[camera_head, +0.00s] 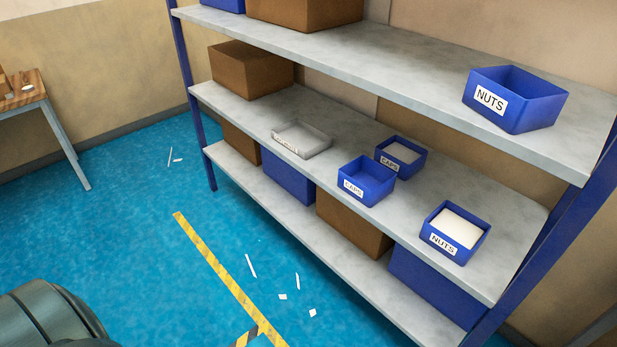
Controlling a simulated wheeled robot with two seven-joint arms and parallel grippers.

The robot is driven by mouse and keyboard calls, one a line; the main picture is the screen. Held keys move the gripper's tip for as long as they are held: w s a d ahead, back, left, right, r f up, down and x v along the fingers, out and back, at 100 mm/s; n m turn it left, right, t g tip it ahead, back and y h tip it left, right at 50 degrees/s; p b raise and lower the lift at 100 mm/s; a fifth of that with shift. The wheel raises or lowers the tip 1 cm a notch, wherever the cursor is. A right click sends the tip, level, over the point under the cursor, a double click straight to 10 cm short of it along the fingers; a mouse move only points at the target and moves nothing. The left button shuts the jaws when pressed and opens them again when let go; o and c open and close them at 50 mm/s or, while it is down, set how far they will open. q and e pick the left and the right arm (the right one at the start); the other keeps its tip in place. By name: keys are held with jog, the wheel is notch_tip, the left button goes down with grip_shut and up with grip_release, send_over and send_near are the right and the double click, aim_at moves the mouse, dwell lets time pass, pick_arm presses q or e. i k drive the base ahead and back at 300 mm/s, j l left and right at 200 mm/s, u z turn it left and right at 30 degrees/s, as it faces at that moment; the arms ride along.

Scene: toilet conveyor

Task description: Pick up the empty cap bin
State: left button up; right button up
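A blue bin labelled CAPS (367,184) stands at the front edge of the middle shelf (240,102). Its inside looks blue and empty. A second blue CAPS bin (408,169) stands just behind it to the right and holds white contents. Neither of my grippers is in view. A dark rounded form at the lower left may be part of my own body.
A NUTS bin with white contents (437,248) stands to the right on the same shelf. A grey tray (302,151) lies to the left. An empty-looking NUTS bin (530,88) is on the upper shelf. White scraps (283,297) litter the floor beside yellow tape (222,268).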

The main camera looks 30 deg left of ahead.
aim_at(368, 181)
jog(key=u, duration=0.55)
jog(key=j, duration=0.45)
jog(key=i+j, duration=0.15)
jog(key=j, duration=0.75)
jog(key=z, duration=1.6)
jog(key=i+j, duration=0.05)
